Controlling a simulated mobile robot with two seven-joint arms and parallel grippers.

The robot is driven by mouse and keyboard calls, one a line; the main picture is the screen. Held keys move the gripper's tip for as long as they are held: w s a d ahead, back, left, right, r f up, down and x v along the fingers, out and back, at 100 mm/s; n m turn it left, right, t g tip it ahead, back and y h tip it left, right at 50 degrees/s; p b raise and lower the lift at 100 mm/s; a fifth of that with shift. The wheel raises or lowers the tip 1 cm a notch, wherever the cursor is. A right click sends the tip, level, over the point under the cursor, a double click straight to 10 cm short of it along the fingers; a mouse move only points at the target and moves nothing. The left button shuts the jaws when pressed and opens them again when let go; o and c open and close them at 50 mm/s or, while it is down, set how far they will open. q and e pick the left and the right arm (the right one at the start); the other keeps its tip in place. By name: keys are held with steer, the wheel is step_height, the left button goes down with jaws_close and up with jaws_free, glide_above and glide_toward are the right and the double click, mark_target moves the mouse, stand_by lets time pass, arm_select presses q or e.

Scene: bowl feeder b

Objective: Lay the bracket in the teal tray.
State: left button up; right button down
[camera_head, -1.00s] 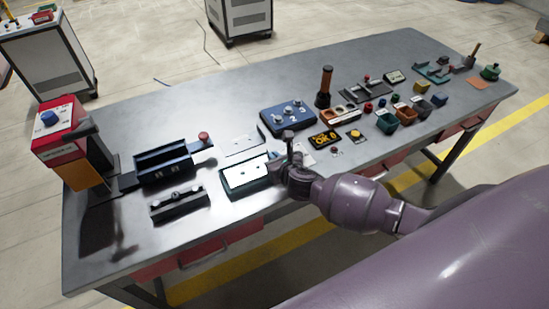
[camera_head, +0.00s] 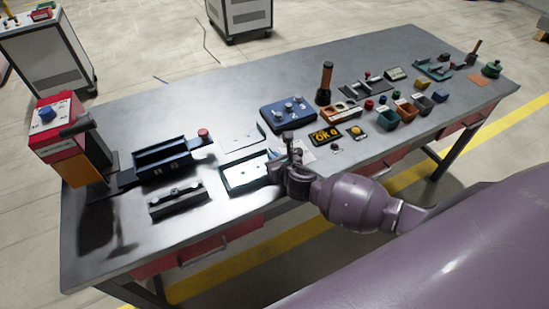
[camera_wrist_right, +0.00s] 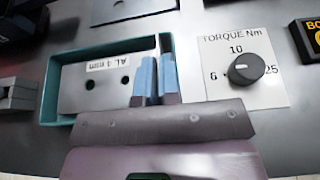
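The bracket (camera_wrist_right: 92,90) is a flat grey metal plate with two dark holes and a white label reading "AL 4 mm". It lies flat within the walls of the teal tray (camera_wrist_right: 52,92) in the right wrist view; I cannot tell whether it touches the floor. The tray (camera_head: 226,184) also shows near the front edge of the bench in the head view. My right gripper (camera_wrist_right: 158,75) has its blue-padded fingers close together at the bracket's right end and appears shut on it; the fingers hide that end. My left gripper is not in view.
A torque dial card (camera_wrist_right: 243,71) lies right of the tray. A pale plate (camera_head: 241,143) lies behind it, a dark fixture block (camera_head: 178,201) to its left. Bare bench lies toward the back.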

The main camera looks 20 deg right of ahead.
steer(key=c, duration=1.2)
jaws_free()
steer(key=shift+f, duration=0.1)
steer(key=shift+c, duration=0.2)
steer(key=v, duration=1.1)
steer(key=shift+w+p, duration=0.1)
steer(key=shift+p, duration=0.3)
